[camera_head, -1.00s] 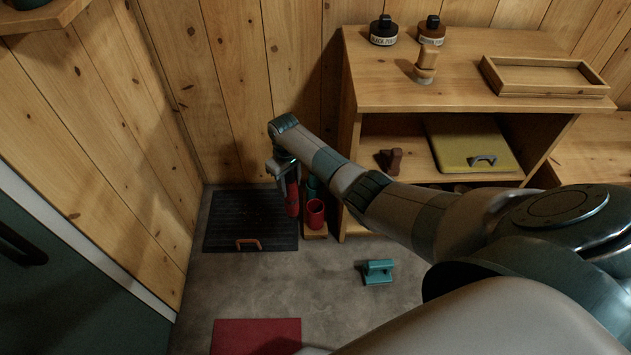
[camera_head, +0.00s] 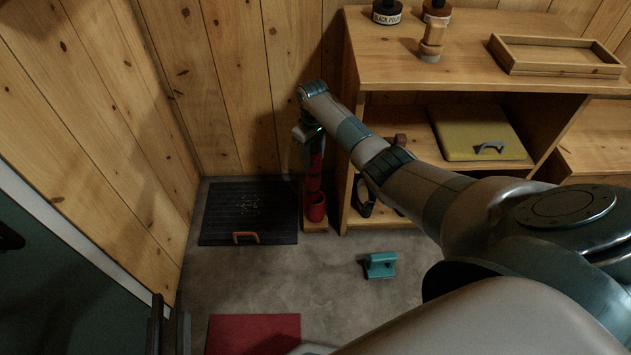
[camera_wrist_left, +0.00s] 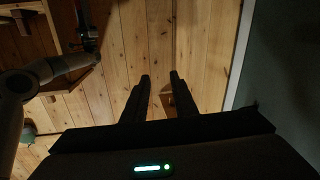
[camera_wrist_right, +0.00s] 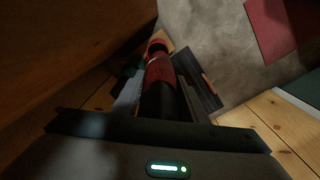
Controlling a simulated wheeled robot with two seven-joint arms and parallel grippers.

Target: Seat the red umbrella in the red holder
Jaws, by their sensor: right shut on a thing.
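The red umbrella (camera_head: 315,168) is upright in the head view, with dark parts on it. My right gripper (camera_head: 311,135) is shut on it from above. The umbrella (camera_wrist_right: 159,72) also runs away from the jaws in the right wrist view. The red holder (camera_head: 316,207) stands on a small wooden base, in line below the umbrella. The holder (camera_wrist_right: 157,45) shows at the umbrella's far end; I cannot tell whether the tip is inside its rim. My left gripper (camera_wrist_left: 160,80) is open and empty in the left wrist view. Its dark fingers (camera_head: 168,325) show at the lower left of the head view.
A black mat (camera_head: 248,212) with an orange handle lies left of the holder. A wooden shelf (camera_head: 440,65) stands close on the right. A teal object (camera_head: 380,265) and a red mat (camera_head: 253,334) lie on the grey floor. Plank walls close off the back and left.

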